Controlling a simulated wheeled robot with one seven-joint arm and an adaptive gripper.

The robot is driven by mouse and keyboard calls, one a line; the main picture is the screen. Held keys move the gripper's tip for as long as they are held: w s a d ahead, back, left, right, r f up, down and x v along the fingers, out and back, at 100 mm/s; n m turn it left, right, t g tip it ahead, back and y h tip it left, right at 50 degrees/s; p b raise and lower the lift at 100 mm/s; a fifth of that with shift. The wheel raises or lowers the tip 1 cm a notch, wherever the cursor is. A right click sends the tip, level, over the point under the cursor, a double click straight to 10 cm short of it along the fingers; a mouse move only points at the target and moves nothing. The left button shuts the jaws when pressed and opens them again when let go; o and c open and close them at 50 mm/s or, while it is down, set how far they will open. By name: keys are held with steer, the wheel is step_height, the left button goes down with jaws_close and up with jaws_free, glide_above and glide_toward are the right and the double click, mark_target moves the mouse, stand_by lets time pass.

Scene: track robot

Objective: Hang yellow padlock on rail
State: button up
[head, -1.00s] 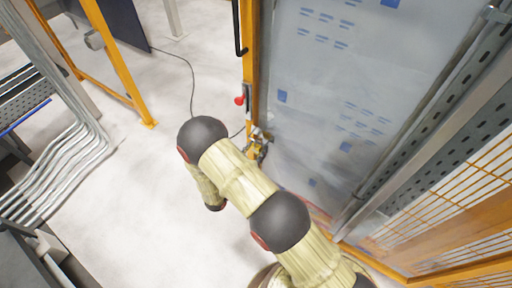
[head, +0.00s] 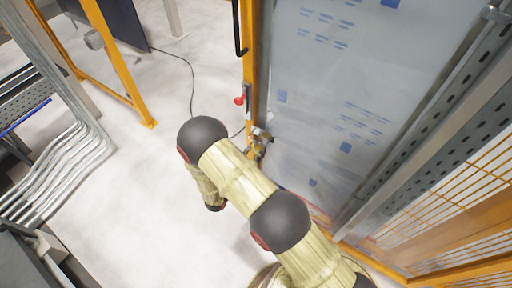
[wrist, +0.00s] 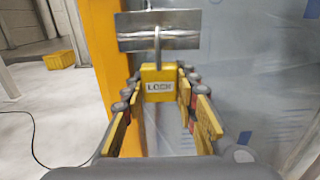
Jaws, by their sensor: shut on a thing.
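The yellow padlock (wrist: 158,85) is upright in the middle of the wrist view, with a label on its front and its grey shackle pointing up. My gripper (wrist: 160,82) is shut on the padlock body, a finger on each side. The rail (wrist: 185,30) is a flat metal piece right above the padlock. The shackle's top overlaps the rail's face in the picture; I cannot tell whether it passes over the rail or stands in front of it. In the head view my gripper (head: 257,146) is small and partly hidden by my arm, beside the orange post.
An orange post (head: 250,65) stands beside a large grey door panel (head: 330,100) with blue print. A red knob (head: 239,100) sticks out from the post. A cable (head: 192,85) lies on the floor. A yellow box (wrist: 59,60) sits at the back left. The floor at left is mostly clear.

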steer(key=shift+r, duration=0.2)
steer(key=shift+r+p, duration=0.55)
steer(key=shift+r, duration=0.1)
stand_by(0.4)
steer(key=v, duration=1.3)
stand_by(0.7)
